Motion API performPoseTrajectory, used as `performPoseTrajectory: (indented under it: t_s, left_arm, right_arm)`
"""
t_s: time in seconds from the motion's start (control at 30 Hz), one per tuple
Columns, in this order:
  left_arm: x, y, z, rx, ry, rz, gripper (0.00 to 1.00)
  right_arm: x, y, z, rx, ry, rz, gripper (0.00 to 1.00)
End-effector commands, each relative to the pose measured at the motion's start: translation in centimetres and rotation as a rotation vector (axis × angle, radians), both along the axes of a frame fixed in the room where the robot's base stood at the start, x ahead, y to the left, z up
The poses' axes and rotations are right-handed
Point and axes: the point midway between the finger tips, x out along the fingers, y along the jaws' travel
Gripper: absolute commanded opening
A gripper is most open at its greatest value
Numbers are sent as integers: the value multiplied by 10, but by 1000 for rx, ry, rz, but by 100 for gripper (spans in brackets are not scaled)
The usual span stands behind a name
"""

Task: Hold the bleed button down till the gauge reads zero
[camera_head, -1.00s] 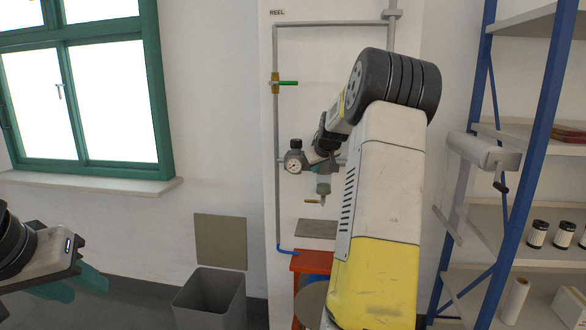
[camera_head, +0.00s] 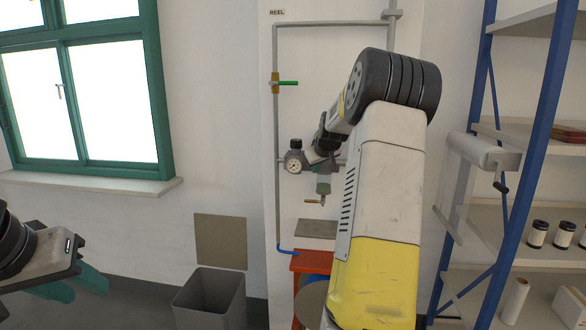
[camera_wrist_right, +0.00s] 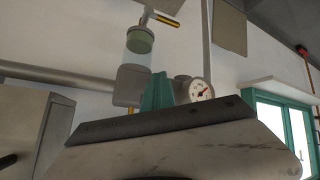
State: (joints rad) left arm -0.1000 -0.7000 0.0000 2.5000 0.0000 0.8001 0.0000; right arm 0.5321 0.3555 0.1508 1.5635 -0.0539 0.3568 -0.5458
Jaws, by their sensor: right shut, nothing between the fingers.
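The round white gauge (camera_head: 294,162) sits on the air unit on the wall panel, and it also shows in the right wrist view (camera_wrist_right: 200,90). Its needle is too small to read surely. Beside it hangs a clear filter bowl (camera_head: 323,185) with a brass drain lever. My right gripper (camera_wrist_right: 157,92) is shut and empty, its teal fingertips at the air unit between bowl and gauge; I cannot tell whether they touch it. In the head view it is largely hidden. I cannot make out the bleed button. My left gripper (camera_head: 76,286) is open and empty at lower left, far from the panel.
A grey pipe (camera_head: 276,120) with a green-handled valve (camera_head: 287,83) runs down the panel. A red stand (camera_head: 311,262) is below, a grey bin (camera_head: 210,298) to its left. A blue-framed shelf (camera_head: 543,130) stands at right. The wall under the window is clear.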

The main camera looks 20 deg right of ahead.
Motion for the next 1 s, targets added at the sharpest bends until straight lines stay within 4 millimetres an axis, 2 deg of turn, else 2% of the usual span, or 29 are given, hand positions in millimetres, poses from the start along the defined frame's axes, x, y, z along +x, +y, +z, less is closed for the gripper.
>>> performPoseTrajectory:
  t_s: [0.27,0.57,0.87,1.0]
  left_arm:
    - [0,0,0,0,0,0,36]
    - [0,0,0,0,0,0,36]
    - [0,0,0,0,0,0,36]
    - [0,0,0,0,0,0,36]
  right_arm:
    - [-2,1,0,-1,-1,0,0]
    - [-14,8,0,0,0,0,0]
    - [-15,9,0,0,0,0,0]
    - [-22,13,1,0,0,0,0]
